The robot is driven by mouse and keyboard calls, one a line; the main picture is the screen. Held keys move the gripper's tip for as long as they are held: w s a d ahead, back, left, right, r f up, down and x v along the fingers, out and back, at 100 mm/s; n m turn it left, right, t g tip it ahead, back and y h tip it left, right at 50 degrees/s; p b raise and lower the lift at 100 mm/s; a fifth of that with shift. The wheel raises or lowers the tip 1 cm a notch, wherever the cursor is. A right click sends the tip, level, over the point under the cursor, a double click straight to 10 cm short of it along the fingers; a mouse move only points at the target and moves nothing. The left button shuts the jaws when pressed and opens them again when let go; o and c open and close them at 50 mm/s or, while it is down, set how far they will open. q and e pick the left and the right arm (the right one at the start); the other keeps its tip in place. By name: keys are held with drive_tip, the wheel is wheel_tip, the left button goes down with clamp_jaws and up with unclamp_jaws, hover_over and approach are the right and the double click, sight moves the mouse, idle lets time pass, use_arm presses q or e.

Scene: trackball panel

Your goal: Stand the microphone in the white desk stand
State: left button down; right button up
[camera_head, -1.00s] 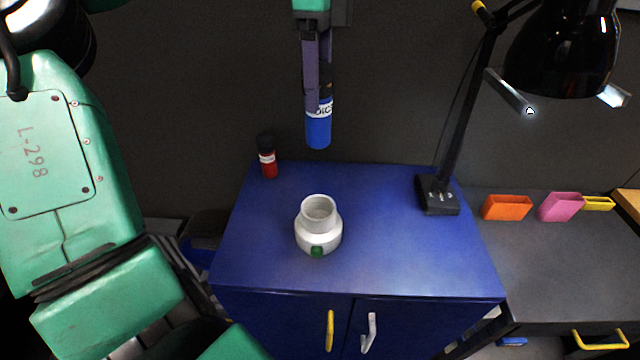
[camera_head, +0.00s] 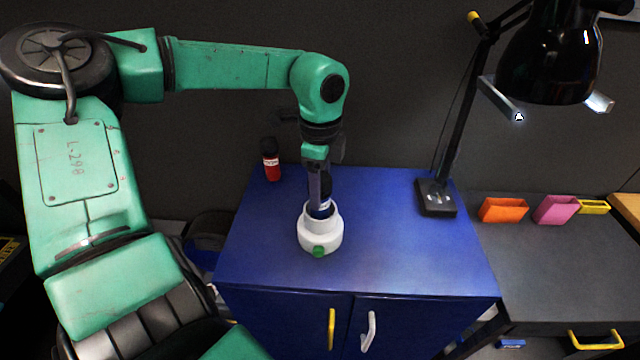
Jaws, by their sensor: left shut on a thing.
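The white desk stand (camera_head: 321,239) is a round holder with a wide open top and a green knob low on its front. It stands upright on the blue cabinet top. My left gripper (camera_head: 319,196) points down over the stand and is shut on the blue microphone (camera_head: 321,212). The microphone is upright, and its lower part is inside the stand's mouth, hidden by the rim. Whether it rests on the stand's bottom I cannot tell. My right gripper is not in view.
A red container with a black top (camera_head: 271,160) stands at the cabinet's back left. A black desk lamp (camera_head: 437,197) stands at its back right. Orange (camera_head: 502,210) and pink (camera_head: 556,209) holders sit on the dark desk at right. The blue cabinet top (camera_head: 400,258) is clear around the stand.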

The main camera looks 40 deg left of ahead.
use_arm(q)
drive_tip(key=shift+f, duration=0.1)
drive_tip(key=shift+c, duration=1.9)
unclamp_jaws()
drive_tip(key=shift+o, duration=0.9)
drive_tip(key=shift+d, duration=0.1)
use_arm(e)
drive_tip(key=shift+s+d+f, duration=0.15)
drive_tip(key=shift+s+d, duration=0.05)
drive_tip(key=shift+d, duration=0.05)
use_arm(q)
drive_tip(key=shift+r, duration=0.35)
wheel_tip(320, 180, up, 12)
drive_tip(key=shift+f+b, duration=0.15)
drive_tip(key=shift+b, duration=0.4)
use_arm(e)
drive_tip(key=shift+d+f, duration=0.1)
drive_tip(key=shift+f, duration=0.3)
